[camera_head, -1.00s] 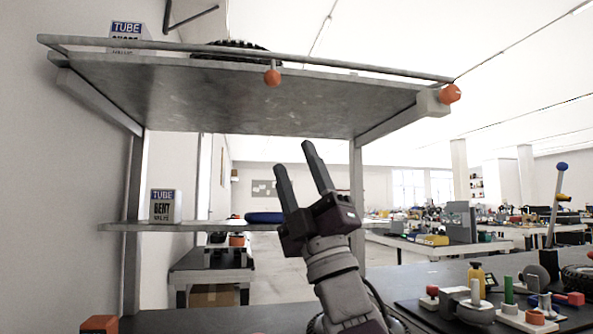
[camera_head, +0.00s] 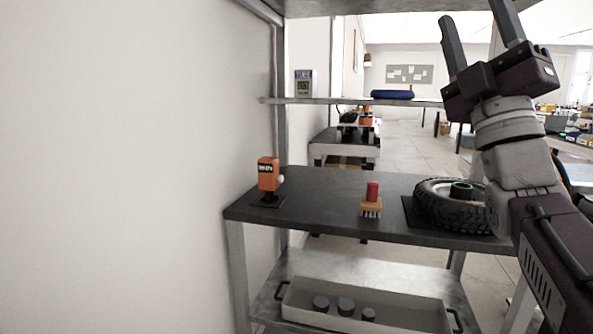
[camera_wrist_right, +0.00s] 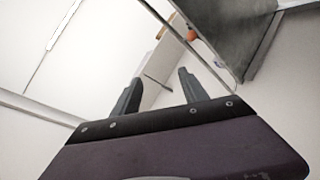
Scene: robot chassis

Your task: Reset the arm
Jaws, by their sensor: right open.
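My right gripper (camera_head: 476,14) is raised at the upper right of the head view. Its two dark fingers point up, stand apart and hold nothing. The tip of one finger reaches the top edge of the picture. The right wrist view also shows this gripper (camera_wrist_right: 159,77) with its fingers apart and only the ceiling, wall and shelf parts beyond. My left gripper is not in view.
A dark workbench (camera_head: 325,190) bears an orange device (camera_head: 268,174), a brush with a red handle (camera_head: 371,198) and a tire (camera_head: 450,213). Below is a tray (camera_head: 390,312) with several dark round parts. A blue item (camera_head: 392,94) lies on the shelf above.

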